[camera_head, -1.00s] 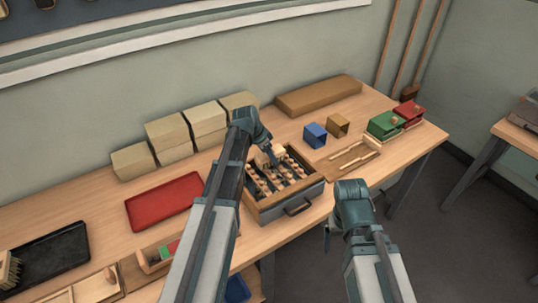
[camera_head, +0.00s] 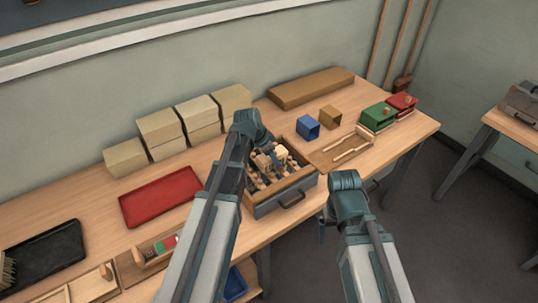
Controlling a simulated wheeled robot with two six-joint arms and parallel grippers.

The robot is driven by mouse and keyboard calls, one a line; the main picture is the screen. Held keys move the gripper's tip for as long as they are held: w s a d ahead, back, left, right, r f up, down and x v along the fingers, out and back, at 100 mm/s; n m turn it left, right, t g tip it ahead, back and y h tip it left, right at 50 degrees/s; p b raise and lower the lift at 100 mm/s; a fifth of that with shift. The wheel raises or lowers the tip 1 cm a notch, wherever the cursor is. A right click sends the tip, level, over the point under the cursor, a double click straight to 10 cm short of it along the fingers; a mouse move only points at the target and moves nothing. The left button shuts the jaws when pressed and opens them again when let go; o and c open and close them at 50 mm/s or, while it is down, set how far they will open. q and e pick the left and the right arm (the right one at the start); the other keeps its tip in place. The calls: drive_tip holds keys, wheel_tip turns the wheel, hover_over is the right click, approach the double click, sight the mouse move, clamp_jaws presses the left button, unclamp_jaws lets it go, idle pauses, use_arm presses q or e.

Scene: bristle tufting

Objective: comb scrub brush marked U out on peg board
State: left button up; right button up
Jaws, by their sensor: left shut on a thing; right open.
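A shallow grey and wood box with rows of light wooden pegs, apparently the peg board (camera_head: 292,186), stands near the front edge of the bench. My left gripper (camera_head: 272,150) is over it and shut on a small wooden block, apparently the scrub brush (camera_head: 281,154). The mark on the block is too small to read, and its underside is hidden against the pegs. My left arm covers the box's left side. My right gripper (camera_head: 325,222) hangs in front of the bench edge, apart from everything; its fingers are small and dark in the view.
A red tray (camera_head: 160,197) and a black tray (camera_head: 45,252) lie to the left. Blue (camera_head: 307,127) and brown (camera_head: 330,117) cups stand behind the box. Green (camera_head: 378,116) and red (camera_head: 402,104) boxes stand at the right. Pale blocks (camera_head: 160,131) line the back.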

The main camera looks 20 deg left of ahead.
use_arm(q)
drive_tip(key=shift+s+d+f, duration=0.1)
drive_tip(key=shift+s+d, duration=0.55)
drive_tip(key=shift+s, duration=0.05)
drive_tip(key=shift+w+a, duration=1.45)
drive_tip(key=shift+a, duration=0.15)
drive_tip(key=shift+w+a, duration=0.1)
drive_tip(key=w+a, duration=0.2)
drive_tip(key=a, duration=0.1)
drive_tip(key=shift+w, duration=0.1)
drive_tip(key=shift+d, duration=0.2)
drive_tip(key=shift+s+d, duration=0.35)
drive_tip(key=shift+s, duration=0.15)
clamp_jaws()
drive_tip(key=shift+s+d, duration=0.75)
drive_tip(key=shift+d, duration=0.35)
